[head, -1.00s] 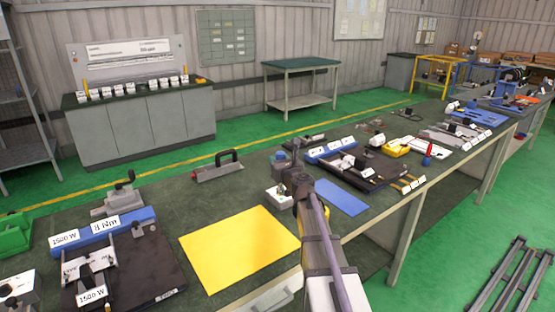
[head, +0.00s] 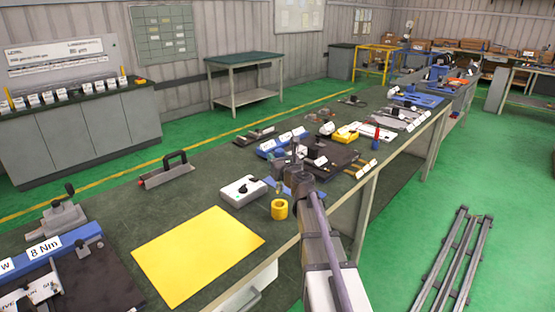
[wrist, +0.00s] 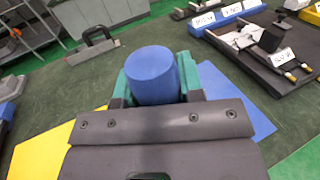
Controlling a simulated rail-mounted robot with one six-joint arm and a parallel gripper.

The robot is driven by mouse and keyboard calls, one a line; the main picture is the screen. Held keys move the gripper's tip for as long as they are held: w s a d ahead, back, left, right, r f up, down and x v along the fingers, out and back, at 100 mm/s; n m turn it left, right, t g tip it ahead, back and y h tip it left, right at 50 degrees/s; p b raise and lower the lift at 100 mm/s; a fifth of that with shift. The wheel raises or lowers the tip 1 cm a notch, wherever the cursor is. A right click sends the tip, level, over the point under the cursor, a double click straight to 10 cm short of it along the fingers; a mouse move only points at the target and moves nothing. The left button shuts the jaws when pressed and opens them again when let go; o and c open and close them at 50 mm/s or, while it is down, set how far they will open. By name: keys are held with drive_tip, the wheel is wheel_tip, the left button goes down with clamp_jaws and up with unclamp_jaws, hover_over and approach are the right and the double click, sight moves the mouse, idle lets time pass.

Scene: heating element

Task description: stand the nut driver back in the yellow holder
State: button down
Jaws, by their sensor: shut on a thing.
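My gripper (head: 297,160) is above the bench, past the yellow holder in the head view. The wrist view shows its green finger pads (wrist: 190,75) shut on the blue round handle (wrist: 153,75) of what I take to be the nut driver. The handle's end faces the wrist camera; the shaft is hidden below it there. The yellow holder (head: 279,209) is a short round cup standing on the bench, left of my arm in the head view. The holder is not visible in the wrist view.
A white box with a black knob (head: 243,190) stands just left of the holder. A yellow sheet (head: 198,257) lies nearer. A blue mat (wrist: 245,112) lies under the gripper's right side. A dark fixture board (head: 335,160) lies beyond. Open bench lies left of the box.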

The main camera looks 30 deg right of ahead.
sight(281, 188)
drive_tip(key=shift+f+b, duration=1.65)
drive_tip(key=shift+f, duration=0.4)
drive_tip(key=shift+f+b, duration=3.05)
drive_tip(key=c, duration=0.7)
unclamp_jaws()
drive_tip(key=shift+o, duration=0.2)
drive_tip(key=s, duration=1.1)
drive_tip(key=shift+a, duration=0.15)
